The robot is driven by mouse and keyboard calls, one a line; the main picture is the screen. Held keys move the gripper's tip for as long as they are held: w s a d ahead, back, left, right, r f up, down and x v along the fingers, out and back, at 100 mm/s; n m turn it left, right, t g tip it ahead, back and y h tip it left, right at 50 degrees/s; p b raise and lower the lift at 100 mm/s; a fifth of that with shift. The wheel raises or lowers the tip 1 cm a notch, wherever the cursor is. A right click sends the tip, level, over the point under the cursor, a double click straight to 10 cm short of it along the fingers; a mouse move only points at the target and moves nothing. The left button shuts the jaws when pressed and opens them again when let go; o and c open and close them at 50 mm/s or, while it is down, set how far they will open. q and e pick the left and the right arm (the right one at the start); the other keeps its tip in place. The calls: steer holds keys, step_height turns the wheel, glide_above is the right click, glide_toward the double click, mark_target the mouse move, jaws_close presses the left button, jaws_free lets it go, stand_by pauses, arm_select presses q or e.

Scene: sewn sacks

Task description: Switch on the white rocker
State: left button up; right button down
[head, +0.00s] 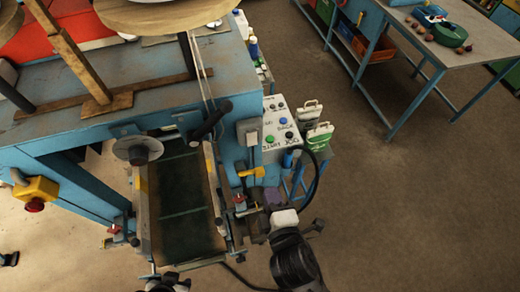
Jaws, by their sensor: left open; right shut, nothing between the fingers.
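A white control panel (276,128) with dark lettering stands at the right side of the blue machine (225,125). It carries a green button (269,139), a blue button (283,121), a black button (289,135) and small dark controls. I cannot make out a white rocker on it at this size. My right gripper (284,217) is shut and empty, in front of and below the panel, apart from it. My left gripper (168,284) is open at the bottom edge, partly cut off, below the dark belt and far from the panel.
The dark green belt (188,200) runs between metal rails. A black cable loops right of the panel beside white-and-green containers (318,135). A yellow box with a red button (36,192) is at left. A workbench (455,45) stands at upper right; the floor between is clear.

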mark_target(253, 145)
steer(key=n, duration=0.2)
steer(key=shift+a+r+n+y, duration=0.25)
steer(key=shift+r+n+y, duration=0.05)
steer(key=shift+r, duration=0.1)
steer(key=shift+w, duration=0.1)
steer(key=p+x, duration=0.2)
steer(key=x, duration=1.1)
steer(key=shift+w+r+p, duration=0.1)
steer(key=shift+w+p, duration=0.2)
steer(key=shift+w, duration=0.05)
